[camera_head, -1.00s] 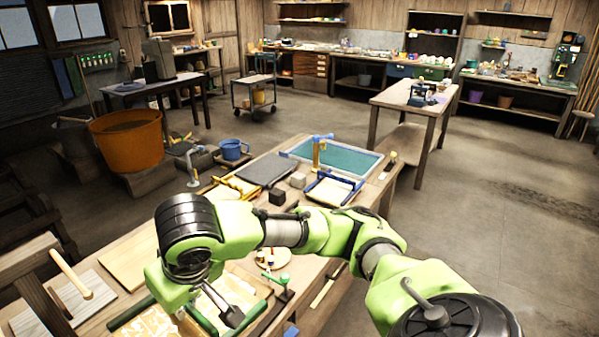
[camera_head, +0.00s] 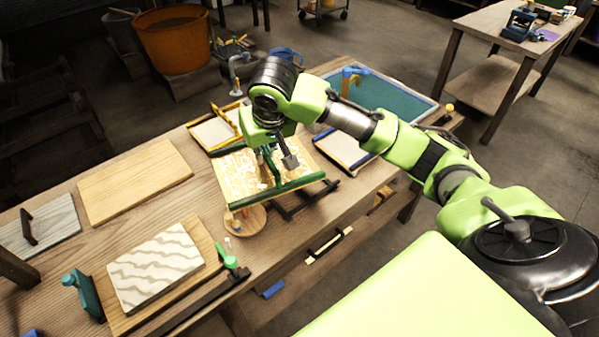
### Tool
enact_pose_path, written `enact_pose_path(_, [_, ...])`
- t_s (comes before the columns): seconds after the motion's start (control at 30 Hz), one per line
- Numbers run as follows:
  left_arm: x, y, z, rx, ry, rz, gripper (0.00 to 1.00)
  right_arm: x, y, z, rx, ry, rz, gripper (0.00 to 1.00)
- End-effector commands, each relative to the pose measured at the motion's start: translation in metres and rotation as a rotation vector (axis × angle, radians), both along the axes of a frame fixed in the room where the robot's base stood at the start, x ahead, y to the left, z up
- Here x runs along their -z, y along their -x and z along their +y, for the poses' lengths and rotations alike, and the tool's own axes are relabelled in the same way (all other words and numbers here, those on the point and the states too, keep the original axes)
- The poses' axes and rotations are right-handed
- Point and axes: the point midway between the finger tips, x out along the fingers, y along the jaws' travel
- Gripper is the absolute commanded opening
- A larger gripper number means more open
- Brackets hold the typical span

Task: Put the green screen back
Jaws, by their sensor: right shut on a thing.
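The green screen (camera_head: 238,178) has a green frame and a pale mesh with a yellow leaf-like pattern. It is over the far half of the wooden workbench (camera_head: 178,212), between a yellow-framed screen (camera_head: 208,133) and a blue-framed screen (camera_head: 345,152). My right gripper (camera_head: 272,162) is above it, pointing down and shut on it; the fingers partly hide its far side. A dark stand (camera_head: 308,202) shows past its right edge. I cannot tell whether the screen touches the stand or hangs above it. My left gripper is not in view.
A board with a wavy grey print (camera_head: 155,267) lies at the near left, between green clamps (camera_head: 84,294). A bare wooden board (camera_head: 135,180) and a round palette (camera_head: 245,220) with small items are nearby. A teal-topped tray (camera_head: 395,100) stands behind my right arm.

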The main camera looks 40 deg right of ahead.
Motion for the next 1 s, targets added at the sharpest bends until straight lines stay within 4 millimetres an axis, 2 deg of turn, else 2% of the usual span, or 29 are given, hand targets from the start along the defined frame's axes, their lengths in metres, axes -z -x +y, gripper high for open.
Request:
enact_pose_path(0.03, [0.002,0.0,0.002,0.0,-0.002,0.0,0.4,0.015,-0.013,-0.02,0.037,-0.001,0.008,0.0])
enact_pose_path(0.2, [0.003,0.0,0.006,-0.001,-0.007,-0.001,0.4,0.049,-0.04,-0.077,0.108,0.0,0.007,0.0])
enact_pose_path(0.33, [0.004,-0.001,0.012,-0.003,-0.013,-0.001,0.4,0.064,-0.048,-0.104,0.135,0.0,0.004,0.0])
enact_pose_path(0.5, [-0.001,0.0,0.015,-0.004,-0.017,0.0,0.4,0.087,-0.049,-0.115,0.144,0.0,0.006,0.0])
enact_pose_path(0.7, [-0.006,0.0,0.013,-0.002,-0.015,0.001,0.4,0.122,-0.049,-0.114,0.143,0.0,0.004,0.0])
enact_pose_path(0.87, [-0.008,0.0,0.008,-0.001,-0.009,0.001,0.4,0.137,-0.05,-0.113,0.143,-0.001,0.002,0.0])
enact_pose_path(1.0, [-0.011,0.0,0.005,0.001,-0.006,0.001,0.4,0.157,-0.049,-0.113,0.144,-0.001,0.004,0.0])
